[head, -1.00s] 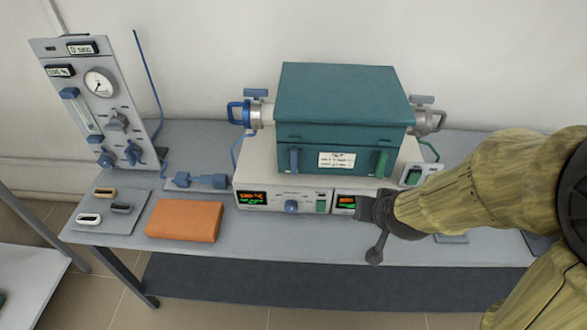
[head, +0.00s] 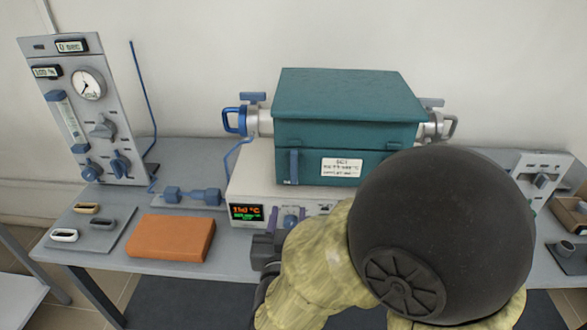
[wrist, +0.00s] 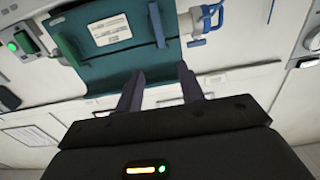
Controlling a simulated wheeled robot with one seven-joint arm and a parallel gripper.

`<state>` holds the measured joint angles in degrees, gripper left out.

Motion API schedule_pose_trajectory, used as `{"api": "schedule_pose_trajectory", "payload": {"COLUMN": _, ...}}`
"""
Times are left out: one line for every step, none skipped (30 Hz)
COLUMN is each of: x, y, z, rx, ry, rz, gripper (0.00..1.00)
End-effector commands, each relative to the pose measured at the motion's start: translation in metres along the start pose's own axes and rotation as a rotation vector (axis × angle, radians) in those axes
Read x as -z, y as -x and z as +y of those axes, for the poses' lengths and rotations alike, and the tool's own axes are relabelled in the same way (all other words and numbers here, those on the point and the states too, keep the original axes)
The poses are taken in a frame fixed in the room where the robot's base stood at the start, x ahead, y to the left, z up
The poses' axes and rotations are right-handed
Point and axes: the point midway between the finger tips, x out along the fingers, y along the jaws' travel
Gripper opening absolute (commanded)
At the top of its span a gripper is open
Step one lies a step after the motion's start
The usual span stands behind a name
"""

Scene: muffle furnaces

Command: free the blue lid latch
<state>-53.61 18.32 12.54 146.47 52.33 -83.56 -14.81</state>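The blue lid latch (head: 294,166) is a short upright bar at the left of the teal furnace's (head: 345,125) front. It also shows in the wrist view as a blue bar (wrist: 156,25) at the edge of the teal front, beyond my fingertips. My gripper (head: 272,222) is in front of the control panel, below the latch and a little to its left in the head view. In the wrist view its two fingers (wrist: 160,70) are apart with nothing between them. The green latch (wrist: 66,48) shows in the wrist view; my arm hides it in the head view.
The furnace stands on a pale control box with a lit display (head: 246,212). A blue flange handle (head: 234,120) sticks out left of the furnace. An orange block (head: 171,238) and a gauge panel (head: 90,110) are further left. My arm covers the right front.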

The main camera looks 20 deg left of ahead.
Motion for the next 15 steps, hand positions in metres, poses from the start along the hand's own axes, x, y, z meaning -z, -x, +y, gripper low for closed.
{"api": "schedule_pose_trajectory", "payload": {"x": 0.001, "y": 0.0, "z": 0.0, "rx": 0.0, "ry": 0.0, "rz": 0.0, "gripper": 0.38}}
{"api": "schedule_pose_trajectory", "payload": {"x": 0.001, "y": 0.0, "z": 0.0, "rx": 0.0, "ry": -0.001, "rz": 0.0, "gripper": 0.38}}
{"api": "schedule_pose_trajectory", "payload": {"x": 0.001, "y": 0.0, "z": 0.0, "rx": 0.0, "ry": -0.001, "rz": 0.0, "gripper": 0.38}}
{"api": "schedule_pose_trajectory", "payload": {"x": 0.001, "y": -0.001, "z": 0.0, "rx": 0.0, "ry": -0.001, "rz": -0.001, "gripper": 0.38}}
{"api": "schedule_pose_trajectory", "payload": {"x": 0.001, "y": -0.001, "z": 0.0, "rx": 0.0, "ry": -0.001, "rz": -0.001, "gripper": 0.38}}
{"api": "schedule_pose_trajectory", "payload": {"x": 0.001, "y": -0.002, "z": 0.0, "rx": 0.0, "ry": -0.001, "rz": -0.001, "gripper": 0.38}}
{"api": "schedule_pose_trajectory", "payload": {"x": 0.001, "y": -0.004, "z": 0.0, "rx": -0.001, "ry": -0.002, "rz": -0.001, "gripper": 0.38}}
{"api": "schedule_pose_trajectory", "payload": {"x": 0.001, "y": -0.005, "z": 0.0, "rx": -0.001, "ry": -0.002, "rz": -0.001, "gripper": 0.38}}
{"api": "schedule_pose_trajectory", "payload": {"x": 0.001, "y": -0.009, "z": 0.0, "rx": -0.002, "ry": -0.002, "rz": -0.001, "gripper": 0.38}}
{"api": "schedule_pose_trajectory", "payload": {"x": 0.001, "y": -0.011, "z": 0.001, "rx": -0.002, "ry": -0.002, "rz": -0.001, "gripper": 0.38}}
{"api": "schedule_pose_trajectory", "payload": {"x": 0.001, "y": -0.015, "z": 0.001, "rx": -0.002, "ry": -0.002, "rz": -0.002, "gripper": 0.38}}
{"api": "schedule_pose_trajectory", "payload": {"x": 0.001, "y": -0.021, "z": 0.001, "rx": -0.004, "ry": -0.002, "rz": -0.002, "gripper": 0.38}}
{"api": "schedule_pose_trajectory", "payload": {"x": 0.001, "y": -0.025, "z": 0.001, "rx": -0.004, "ry": -0.002, "rz": -0.002, "gripper": 0.38}}
{"api": "schedule_pose_trajectory", "payload": {"x": 0.001, "y": -0.03, "z": 0.001, "rx": -0.003, "ry": -0.001, "rz": -0.001, "gripper": 0.38}}
{"api": "schedule_pose_trajectory", "payload": {"x": 0.001, "y": -0.036, "z": 0.001, "rx": -0.004, "ry": -0.002, "rz": -0.001, "gripper": 0.38}}
